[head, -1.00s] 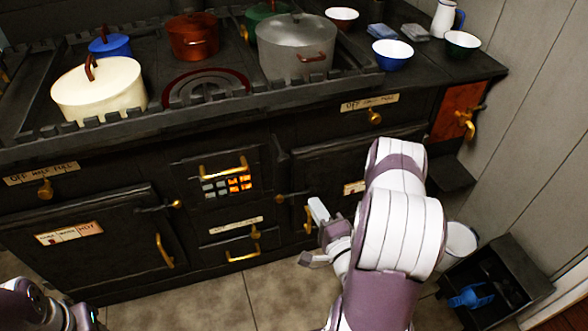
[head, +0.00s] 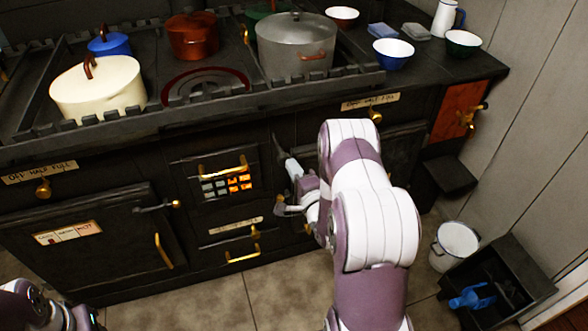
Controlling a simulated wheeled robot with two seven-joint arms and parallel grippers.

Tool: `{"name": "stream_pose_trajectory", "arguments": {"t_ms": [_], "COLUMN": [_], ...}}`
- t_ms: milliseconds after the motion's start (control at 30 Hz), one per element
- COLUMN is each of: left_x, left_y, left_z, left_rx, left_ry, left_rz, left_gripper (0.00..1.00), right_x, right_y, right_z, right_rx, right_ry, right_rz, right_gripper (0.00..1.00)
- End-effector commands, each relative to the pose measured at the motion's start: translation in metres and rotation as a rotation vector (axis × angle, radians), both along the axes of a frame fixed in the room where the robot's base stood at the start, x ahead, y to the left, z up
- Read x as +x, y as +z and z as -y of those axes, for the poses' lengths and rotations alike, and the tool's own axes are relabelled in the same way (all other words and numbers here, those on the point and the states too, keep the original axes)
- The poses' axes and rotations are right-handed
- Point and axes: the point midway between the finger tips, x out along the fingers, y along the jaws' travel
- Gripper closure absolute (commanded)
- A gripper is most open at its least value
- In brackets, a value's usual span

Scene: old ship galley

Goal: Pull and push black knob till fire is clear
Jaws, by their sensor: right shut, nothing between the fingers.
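The stove's fire shows as an orange glow in several small openings of a barred panel (head: 227,186) on the black stove front. Some openings on its left side look grey. A dark, upright lever-like piece (head: 279,148) stands out just right of this panel. I cannot tell whether it is the black knob; no round black knob shows clearly. My right gripper (head: 281,208) is shut and empty in front of the stove, right of the glowing panel and below the dark piece, apparently not touching it. My left arm shows only at the bottom left corner; its fingers are out of view.
Brass handles (head: 242,254) stick out low on the stove front. Pots, including a cream one (head: 98,92), stand on top. A white bucket (head: 455,245) and a black box (head: 500,285) stand on the floor at right.

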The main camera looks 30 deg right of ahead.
Motion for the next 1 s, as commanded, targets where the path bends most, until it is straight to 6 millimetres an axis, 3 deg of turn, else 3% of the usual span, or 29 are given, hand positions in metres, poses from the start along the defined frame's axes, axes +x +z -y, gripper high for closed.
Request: {"name": "stream_pose_trajectory", "arguments": {"t_ms": [233, 500, 600, 1000], "left_x": [0.000, 0.000, 0.000, 0.000], "left_y": [-0.002, -0.018, -0.021, -0.020], "left_z": [0.000, 0.000, 0.000, 0.000], "left_rx": [0.000, 0.000, 0.000, 0.000], "left_ry": [0.000, 0.000, 0.000, 0.000], "left_rz": [0.000, 0.000, 0.000, 0.000], "left_gripper": [0.57, 0.57, 0.57, 0.57], "right_x": [0.005, 0.058, 0.069, 0.074], "right_y": [-0.001, -0.003, -0.001, 0.004], "right_z": [0.001, 0.013, 0.016, 0.018], "right_rx": [-0.001, -0.003, -0.002, -0.003], "right_ry": [0.001, 0.003, 0.002, 0.000], "right_rz": [0.001, 0.004, 0.002, 0.009], "right_gripper": [1.00, 1.00, 1.00, 1.00]}}
